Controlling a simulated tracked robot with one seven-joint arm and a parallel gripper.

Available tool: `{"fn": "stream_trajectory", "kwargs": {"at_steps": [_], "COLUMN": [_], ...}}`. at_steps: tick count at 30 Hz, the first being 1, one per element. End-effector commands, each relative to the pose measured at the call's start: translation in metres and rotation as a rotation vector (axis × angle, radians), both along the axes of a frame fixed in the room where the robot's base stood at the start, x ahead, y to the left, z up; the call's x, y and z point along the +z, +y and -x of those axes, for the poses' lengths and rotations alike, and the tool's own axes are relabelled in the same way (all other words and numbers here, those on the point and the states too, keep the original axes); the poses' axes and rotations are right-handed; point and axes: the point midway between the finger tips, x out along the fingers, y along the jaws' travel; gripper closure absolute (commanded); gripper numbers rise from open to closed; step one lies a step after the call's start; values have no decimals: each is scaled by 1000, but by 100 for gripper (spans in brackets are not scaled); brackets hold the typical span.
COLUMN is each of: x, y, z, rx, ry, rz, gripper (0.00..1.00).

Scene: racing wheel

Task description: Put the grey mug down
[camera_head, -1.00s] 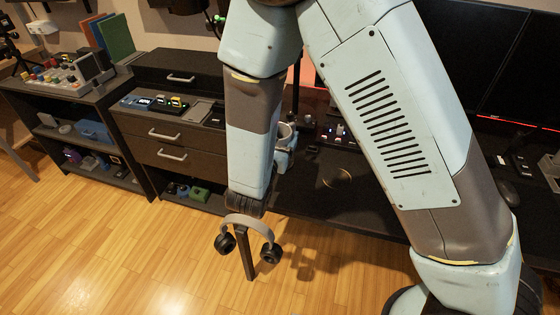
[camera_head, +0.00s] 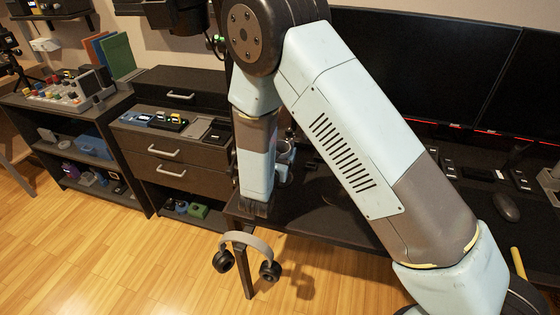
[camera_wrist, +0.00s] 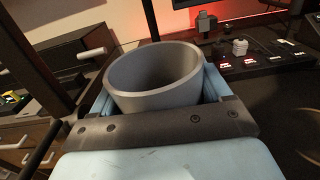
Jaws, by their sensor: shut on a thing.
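The grey mug (camera_wrist: 155,85) is upright in the middle of the wrist view, its open rim facing up and its inside looking empty. My gripper (camera_wrist: 157,98) is shut on it, with a light blue finger at each side. In the head view the mug (camera_head: 285,152) shows partly behind my forearm, over the black desk (camera_head: 318,208). My gripper (camera_head: 283,172) is mostly hidden there. The mug's base is hidden, so I cannot tell whether it touches the desk.
Headphones (camera_head: 246,242) hang at the desk's front left corner. Small devices (camera_wrist: 250,62) stand on the desk behind the mug. A drawer cabinet (camera_head: 165,165) is at the left, and dark monitors (camera_head: 420,65) stand at the back. A mouse (camera_head: 506,207) lies at the right.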

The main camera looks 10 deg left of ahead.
Motion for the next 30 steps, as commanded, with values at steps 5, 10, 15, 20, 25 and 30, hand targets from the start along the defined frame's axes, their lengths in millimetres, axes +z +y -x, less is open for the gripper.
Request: {"fn": "stream_trajectory", "kwargs": {"at_steps": [5,10,15,20,25,30], "x": [-9,-19,-40,-49,-48,-50], "y": [0,0,1,1,1,0], "z": [-8,-16,-16,-16,-16,-16], "rx": [0,-1,-1,-1,-1,-1], "ry": [-1,0,0,-1,-1,0], "rz": [-1,0,2,-1,-2,-1], "gripper": [64,64,64,64,64,18]}}
